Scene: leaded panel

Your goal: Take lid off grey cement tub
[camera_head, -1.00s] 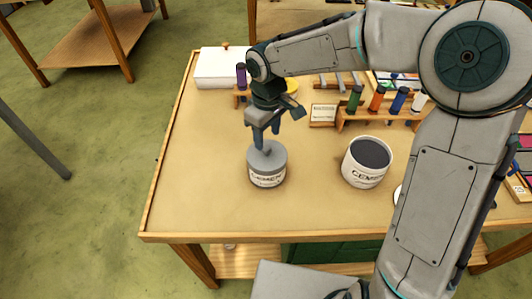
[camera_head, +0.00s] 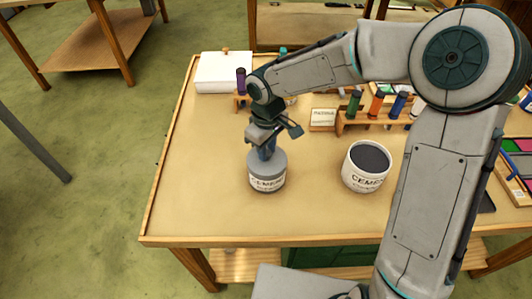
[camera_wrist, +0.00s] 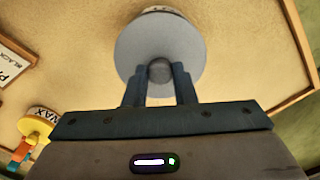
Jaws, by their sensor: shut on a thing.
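The grey cement tub (camera_head: 267,184) stands upright at the front left of the workbench, with a label around its side. Its round grey lid (camera_wrist: 130,45) sits on top, with no gap seen in the head view. My gripper (camera_wrist: 160,80) points down over the lid and is shut on the lid's small round knob (camera_wrist: 160,70), a finger on each side. In the head view my gripper (camera_head: 266,151) hides the knob and part of the lid.
A pale tub (camera_head: 350,172) with a cement label and dark grey top stands to the right. Behind are a rack of coloured bottles (camera_head: 375,120), a small sign card (camera_head: 323,118) and a white box (camera_head: 223,72). A yellow wax tub (camera_wrist: 38,122) shows in the wrist view. The bench left is clear.

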